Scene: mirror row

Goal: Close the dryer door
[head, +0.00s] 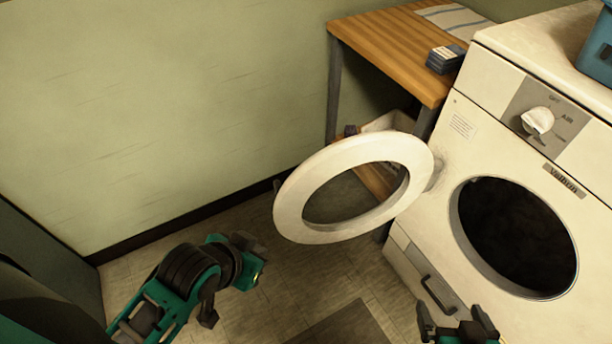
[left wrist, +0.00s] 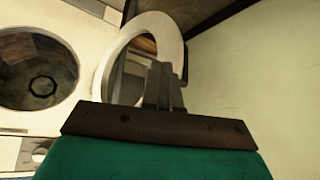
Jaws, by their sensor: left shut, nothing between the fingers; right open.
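The white dryer (head: 440,215) stands at the right of the head view with its dark round opening (head: 515,237) uncovered. Its round white ring-shaped door (head: 295,190) stands wide open, hinged at the left of the opening. My left gripper (head: 254,252) is shut and empty, to the left of and below the door, apart from it in the head view. In the left wrist view the shut fingers (left wrist: 163,88) overlap the lower right of the door ring (left wrist: 112,60); I cannot tell the gap there. My right gripper (head: 457,318) is open and empty, low in front of the dryer, below the opening.
A wooden table (head: 385,40) with a dark stacked item (head: 445,59) stands behind the door, with a lower shelf. A blue container (head: 597,50) sits on the dryer. A grey mat (head: 345,326) lies on the floor. A green wall (head: 150,110) is at left; floor between is clear.

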